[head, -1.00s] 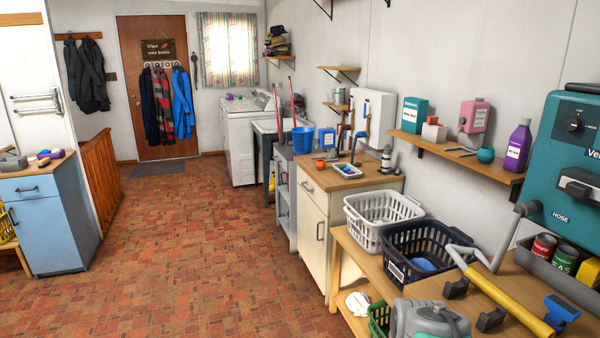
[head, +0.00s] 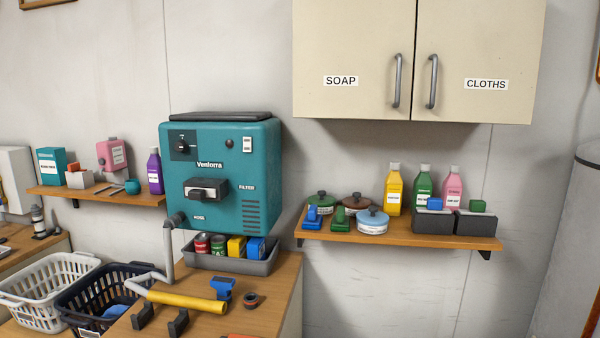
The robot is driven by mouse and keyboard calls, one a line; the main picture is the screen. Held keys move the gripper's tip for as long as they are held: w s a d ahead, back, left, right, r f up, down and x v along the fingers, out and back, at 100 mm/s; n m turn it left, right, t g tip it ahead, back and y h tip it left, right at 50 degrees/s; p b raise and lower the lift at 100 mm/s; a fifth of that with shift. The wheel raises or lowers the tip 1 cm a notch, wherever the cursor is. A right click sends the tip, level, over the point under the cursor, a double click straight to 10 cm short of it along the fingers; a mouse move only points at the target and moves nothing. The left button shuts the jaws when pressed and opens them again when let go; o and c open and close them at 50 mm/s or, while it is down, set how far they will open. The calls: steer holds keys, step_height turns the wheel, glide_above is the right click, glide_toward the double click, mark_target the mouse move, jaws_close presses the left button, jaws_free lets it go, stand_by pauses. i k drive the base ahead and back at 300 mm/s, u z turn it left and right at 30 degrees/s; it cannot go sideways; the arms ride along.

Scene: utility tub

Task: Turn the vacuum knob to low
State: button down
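The vacuum is a teal box unit (head: 222,172) mounted on the wall, marked "Verdorra", with a black top, a filter drawer and a hose port. Its black knob (head: 182,146) sits on a dark square plate at the upper left of the front face. The marks around the knob are too small to read, so I cannot tell its setting. My gripper is not in view.
A wooden counter (head: 275,290) below the vacuum bears a grey bin (head: 232,261), a yellow hose wand (head: 185,301) and blue and black attachments. Shelves stand left (head: 90,193) and right (head: 400,234). A cream cabinet (head: 355,60) hangs upper right. Baskets (head: 40,290) stand lower left.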

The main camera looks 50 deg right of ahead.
mark_target(181, 145)
steer(key=z, duration=0.65)
steer(key=k, duration=0.9)
steer(key=z, duration=0.2)
steer(key=i, duration=0.85)
steer(key=z, duration=0.2)
